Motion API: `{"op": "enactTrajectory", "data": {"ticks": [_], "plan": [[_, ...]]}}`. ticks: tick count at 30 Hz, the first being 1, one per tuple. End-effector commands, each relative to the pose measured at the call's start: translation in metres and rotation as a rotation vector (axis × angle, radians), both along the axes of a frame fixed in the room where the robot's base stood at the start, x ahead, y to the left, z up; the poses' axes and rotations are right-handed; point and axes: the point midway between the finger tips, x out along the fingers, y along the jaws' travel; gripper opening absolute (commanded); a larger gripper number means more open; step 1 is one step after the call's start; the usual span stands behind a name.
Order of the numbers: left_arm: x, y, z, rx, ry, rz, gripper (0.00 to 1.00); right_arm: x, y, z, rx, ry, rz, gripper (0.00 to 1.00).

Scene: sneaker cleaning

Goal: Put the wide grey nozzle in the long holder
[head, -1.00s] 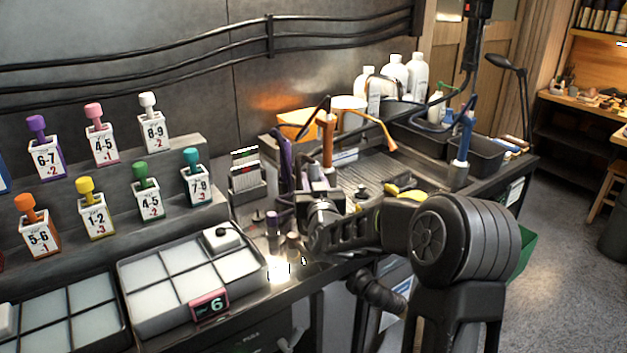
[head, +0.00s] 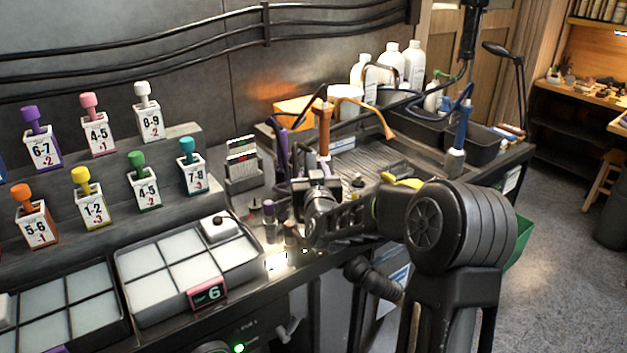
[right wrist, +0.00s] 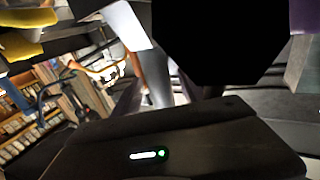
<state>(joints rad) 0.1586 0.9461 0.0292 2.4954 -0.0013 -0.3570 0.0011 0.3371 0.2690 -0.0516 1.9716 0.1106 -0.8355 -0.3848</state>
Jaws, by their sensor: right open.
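My right gripper (head: 312,190) is over the bench near its front edge, with its fingers pointing away from me. It is open, and I see nothing held in it. My left gripper is out of view.
A small card rack (head: 243,170), an orange-handled tool (head: 324,125) and a blue-handled tool (head: 459,130) stand on the crowded bench.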

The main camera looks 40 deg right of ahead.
Motion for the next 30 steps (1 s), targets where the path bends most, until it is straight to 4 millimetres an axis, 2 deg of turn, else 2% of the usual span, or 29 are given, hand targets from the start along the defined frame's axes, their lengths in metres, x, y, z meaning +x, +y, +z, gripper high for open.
{"op": "enactTrajectory", "data": {"ticks": [5, 12, 18, 23, 30], "plan": [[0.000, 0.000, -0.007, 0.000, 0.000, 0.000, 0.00, -0.021, 0.011, -0.001, -0.001, -0.002, 0.000, 0.50], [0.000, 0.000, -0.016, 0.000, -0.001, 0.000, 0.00, -0.066, 0.035, 0.000, 0.000, -0.002, 0.000, 0.50], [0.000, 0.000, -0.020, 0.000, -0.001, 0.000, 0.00, -0.095, 0.051, 0.000, 0.000, -0.001, 0.000, 0.50], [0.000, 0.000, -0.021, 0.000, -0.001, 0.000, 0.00, -0.105, 0.056, 0.000, 0.000, -0.001, 0.000, 0.50], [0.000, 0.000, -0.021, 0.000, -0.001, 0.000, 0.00, -0.106, 0.057, 0.000, 0.000, 0.000, 0.000, 0.50]]}}
